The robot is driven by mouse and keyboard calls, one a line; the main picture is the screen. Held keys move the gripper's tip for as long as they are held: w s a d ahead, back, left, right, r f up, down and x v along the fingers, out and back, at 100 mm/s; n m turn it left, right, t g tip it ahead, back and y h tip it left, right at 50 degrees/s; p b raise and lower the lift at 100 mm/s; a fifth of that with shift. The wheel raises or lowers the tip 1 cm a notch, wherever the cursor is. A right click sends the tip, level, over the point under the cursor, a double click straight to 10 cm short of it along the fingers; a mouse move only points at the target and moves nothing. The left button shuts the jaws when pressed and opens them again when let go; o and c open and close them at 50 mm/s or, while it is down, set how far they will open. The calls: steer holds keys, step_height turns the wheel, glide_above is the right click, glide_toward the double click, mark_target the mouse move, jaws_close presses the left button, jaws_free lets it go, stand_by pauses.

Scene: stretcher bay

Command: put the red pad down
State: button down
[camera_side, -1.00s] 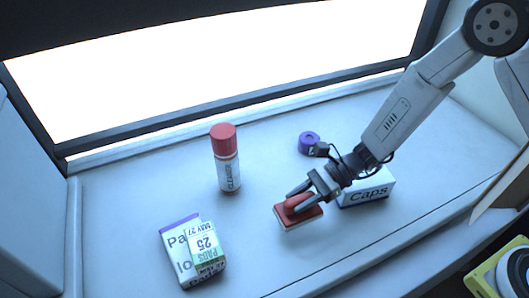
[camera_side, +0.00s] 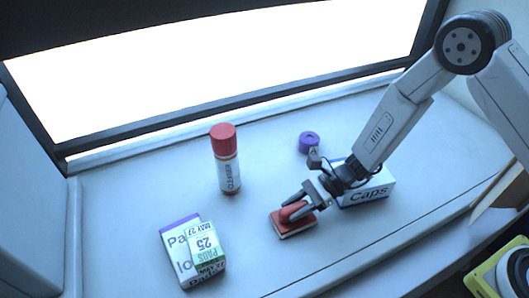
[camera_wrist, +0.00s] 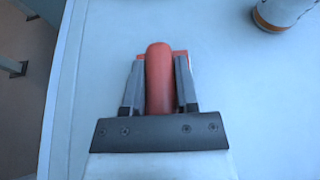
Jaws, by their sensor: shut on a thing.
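The red pad (camera_side: 296,224) has a red body with a raised handle and a pale underside. In the side view it is at the lower middle of the white surface, and I cannot tell for sure whether its underside touches that surface. My gripper (camera_side: 297,206) is shut on the pad's handle. In the wrist view my gripper (camera_wrist: 159,80) has one finger on each side of the red handle (camera_wrist: 158,75). Most of the pad's base is hidden behind the handle and fingers there.
A red-capped cleaner bottle (camera_side: 227,170) stands to the left of the pad. A Pads box (camera_side: 182,256) with a dated green label lies at lower left. A Caps box (camera_side: 368,190) is just right of my gripper. A purple ring (camera_side: 309,142) lies behind. The surface between pad and Pads box is clear.

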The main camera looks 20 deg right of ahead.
mark_target(301, 203)
steer(key=shift+f, duration=0.15)
steer(key=shift+c, duration=1.8)
jaws_free()
steer(key=shift+d+r, duration=0.4)
steer(key=shift+d, duration=0.15)
steer(key=shift+v, duration=1.1)
steer(key=shift+a+r, duration=0.2)
steer(key=shift+r, duration=3.2)
